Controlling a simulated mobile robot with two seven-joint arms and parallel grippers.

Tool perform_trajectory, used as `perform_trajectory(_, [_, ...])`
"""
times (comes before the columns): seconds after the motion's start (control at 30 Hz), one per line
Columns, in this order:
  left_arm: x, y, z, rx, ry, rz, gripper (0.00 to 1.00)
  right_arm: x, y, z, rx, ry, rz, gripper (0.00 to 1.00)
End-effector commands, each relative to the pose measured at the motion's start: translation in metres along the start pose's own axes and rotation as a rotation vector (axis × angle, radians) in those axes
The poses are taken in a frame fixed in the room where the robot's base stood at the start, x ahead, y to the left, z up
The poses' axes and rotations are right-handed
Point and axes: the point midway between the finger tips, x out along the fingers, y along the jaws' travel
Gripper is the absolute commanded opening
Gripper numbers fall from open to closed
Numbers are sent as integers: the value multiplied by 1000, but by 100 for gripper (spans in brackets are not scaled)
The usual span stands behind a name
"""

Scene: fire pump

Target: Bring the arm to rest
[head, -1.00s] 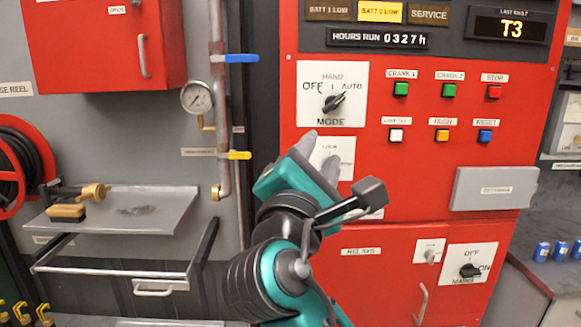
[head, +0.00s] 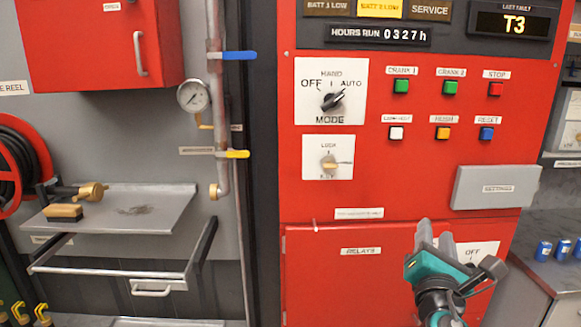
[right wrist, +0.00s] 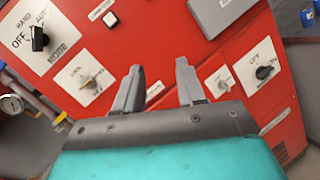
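My right gripper (head: 436,236), teal with grey fingers, is at the lower right of the head view, in front of the lower red cabinet (head: 345,285). In the right wrist view its two fingers (right wrist: 160,72) stand apart with nothing between them. The red panel shows behind the gap. The gripper looks clear of the key switch (head: 329,166) and the mode knob (head: 333,101). It hides part of the isolator area on the lower cabinet. My left gripper is in neither view.
The red panel carries several push buttons, such as the green one (head: 401,86), and a grey settings cover (head: 495,187). Left are a pipe with a gauge (head: 193,96), blue (head: 238,56) and yellow (head: 236,154) valve levers, a metal shelf (head: 150,205) and a hose reel (head: 25,165).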

Motion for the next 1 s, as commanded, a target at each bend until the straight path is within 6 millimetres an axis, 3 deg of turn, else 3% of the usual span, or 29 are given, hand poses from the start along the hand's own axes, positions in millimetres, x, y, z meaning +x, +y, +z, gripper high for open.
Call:
perform_trajectory(0.03, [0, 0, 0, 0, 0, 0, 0, -9, -17, -25, 76, 87, -19, 39])
perform_trajectory(0.2, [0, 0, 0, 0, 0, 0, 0, -53, -73, -102, 440, 375, -139, 39])
perform_trajectory(0.4, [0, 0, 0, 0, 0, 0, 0, -135, -139, -169, 971, 625, -421, 39])
perform_trajectory(0.6, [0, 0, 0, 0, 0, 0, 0, -206, -184, -193, 1422, 693, -717, 39])
perform_trajectory(0.83, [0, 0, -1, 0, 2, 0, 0, -266, -222, -193, 1823, 632, -1004, 39])
perform_trajectory(1.0, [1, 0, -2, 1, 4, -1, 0, -277, -190, -210, 1984, 579, -1042, 39])
